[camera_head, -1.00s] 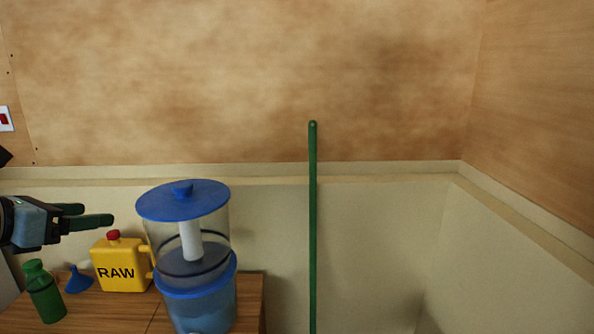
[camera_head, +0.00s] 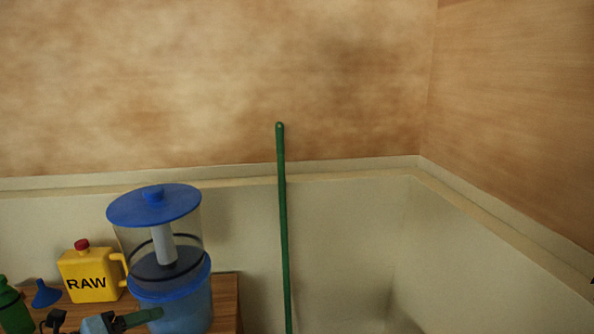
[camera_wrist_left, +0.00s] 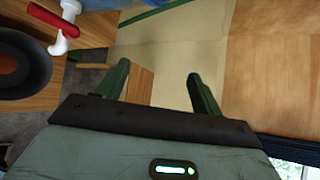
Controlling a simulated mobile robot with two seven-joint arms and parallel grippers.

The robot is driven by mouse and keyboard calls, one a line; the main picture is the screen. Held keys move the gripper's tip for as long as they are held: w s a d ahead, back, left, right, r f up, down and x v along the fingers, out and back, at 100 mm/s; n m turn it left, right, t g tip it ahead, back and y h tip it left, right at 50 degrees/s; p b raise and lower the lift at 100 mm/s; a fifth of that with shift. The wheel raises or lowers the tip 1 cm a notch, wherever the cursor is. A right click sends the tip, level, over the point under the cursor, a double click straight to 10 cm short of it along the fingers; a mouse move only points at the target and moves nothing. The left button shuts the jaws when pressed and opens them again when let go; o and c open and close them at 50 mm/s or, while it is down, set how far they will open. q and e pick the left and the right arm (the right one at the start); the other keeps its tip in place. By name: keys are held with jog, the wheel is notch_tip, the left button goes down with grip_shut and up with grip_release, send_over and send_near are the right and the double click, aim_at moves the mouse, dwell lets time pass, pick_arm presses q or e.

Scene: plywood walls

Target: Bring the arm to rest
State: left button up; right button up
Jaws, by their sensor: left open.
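My left gripper (camera_wrist_left: 158,72) is open and empty in the left wrist view, its two green fingers apart with nothing between them. In the head view, my left gripper (camera_head: 128,321) is low at the bottom edge, in front of the wooden table and overlapping the lower part of the blue-lidded clear water filter (camera_head: 165,290). I cannot tell from this view whether it touches the filter. My right gripper is not in view.
A yellow RAW jug (camera_head: 92,284), a blue funnel (camera_head: 45,294) and a green bottle (camera_head: 12,305) stand left of the filter on the table (camera_head: 226,300). A green pole (camera_head: 282,210) stands upright right of it. A red-handled white tap (camera_wrist_left: 62,28) shows in the wrist view.

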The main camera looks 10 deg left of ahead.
pick_arm(q)
jog(key=s+d+f+n, duration=0.2)
jog(key=d+f+n, duration=0.1)
jog(key=f+n, duration=0.15)
jog(key=s+d+f+n, duration=0.2)
jog(key=s+f+n, duration=0.15)
jog(key=f, duration=0.25)
jog(key=s+d+f+n+g+y+p, duration=0.1)
jog(key=s+d+f+n, duration=0.3)
jog(key=s+f+n, duration=0.5)
jog(key=s+d+f+n+g+y, duration=0.2)
jog(key=s+d+f+n, duration=0.3)
jog(key=s+f+n, duration=0.4)
jog(key=s+y, duration=0.1)
jog(key=s, duration=0.2)
jog(key=shift+s+d+f+p, duration=0.25)
jog(key=shift+s+f+p, duration=0.05)
jog(key=shift+f+p, duration=0.05)
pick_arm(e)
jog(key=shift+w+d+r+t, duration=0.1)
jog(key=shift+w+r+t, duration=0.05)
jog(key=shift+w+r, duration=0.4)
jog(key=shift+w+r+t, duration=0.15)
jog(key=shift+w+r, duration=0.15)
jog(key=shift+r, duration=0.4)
